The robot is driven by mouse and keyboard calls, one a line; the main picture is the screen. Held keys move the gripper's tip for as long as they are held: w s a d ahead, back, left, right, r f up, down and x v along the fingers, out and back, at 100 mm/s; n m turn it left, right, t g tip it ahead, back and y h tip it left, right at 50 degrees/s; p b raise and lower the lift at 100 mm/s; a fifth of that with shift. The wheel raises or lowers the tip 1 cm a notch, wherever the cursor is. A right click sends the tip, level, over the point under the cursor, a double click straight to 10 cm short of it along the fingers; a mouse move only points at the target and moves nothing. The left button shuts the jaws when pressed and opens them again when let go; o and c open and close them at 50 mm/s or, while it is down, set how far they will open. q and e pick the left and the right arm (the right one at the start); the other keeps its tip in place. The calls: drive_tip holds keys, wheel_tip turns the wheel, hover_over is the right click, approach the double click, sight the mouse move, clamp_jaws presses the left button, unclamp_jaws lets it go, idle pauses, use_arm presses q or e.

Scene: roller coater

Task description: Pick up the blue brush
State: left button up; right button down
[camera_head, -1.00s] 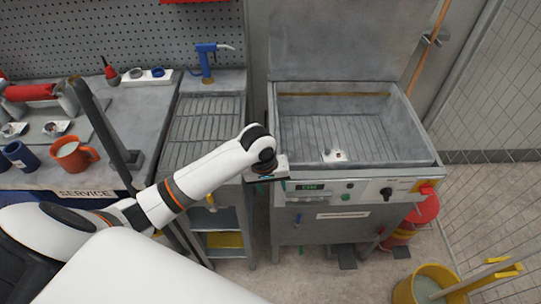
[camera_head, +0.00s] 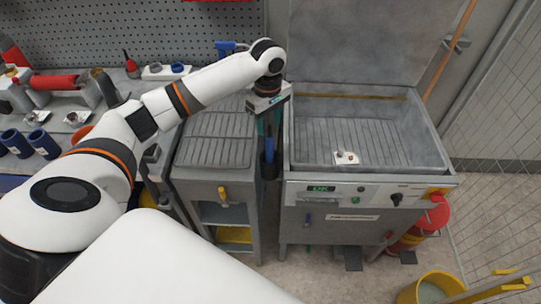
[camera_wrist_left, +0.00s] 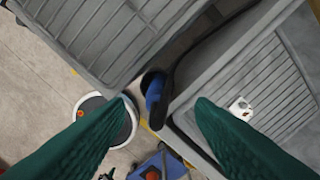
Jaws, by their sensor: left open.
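The blue brush (camera_head: 269,148) sits upright in a dark holder in the gap between the ribbed drain rack and the grey wash basin. In the left wrist view the blue brush (camera_wrist_left: 154,90) shows end-on at the dark holder, between the two finger lines. My left gripper (camera_head: 269,122) hangs pointing down over it in the head view, partly hiding its upper part. Its green fingers (camera_wrist_left: 162,104) are open, one on each side of the brush in the left wrist view. I cannot tell how far above the brush they are. My right gripper is not in view.
The grey basin (camera_head: 372,168) with its raised lid stands just right of the gripper; a small white piece (camera_head: 345,158) lies inside. The drain rack (camera_head: 215,152) is close on the left. A yellow bucket (camera_head: 432,288) stands on the floor at lower right.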

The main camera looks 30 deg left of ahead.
sight(269, 144)
use_arm(q)
wheel_tip(269, 144, down, 3)
drive_tip(key=shift+f, duration=0.15)
drive_tip(key=f, duration=0.1)
drive_tip(key=f+p, duration=0.1)
drive_tip(key=f, duration=0.1)
drive_tip(key=f+p, duration=0.1)
drive_tip(key=shift+s+d+f, duration=0.25)
drive_tip(key=shift+s+f, duration=0.05)
drive_tip(key=shift+f, duration=0.45)
drive_tip(key=c, duration=1.1)
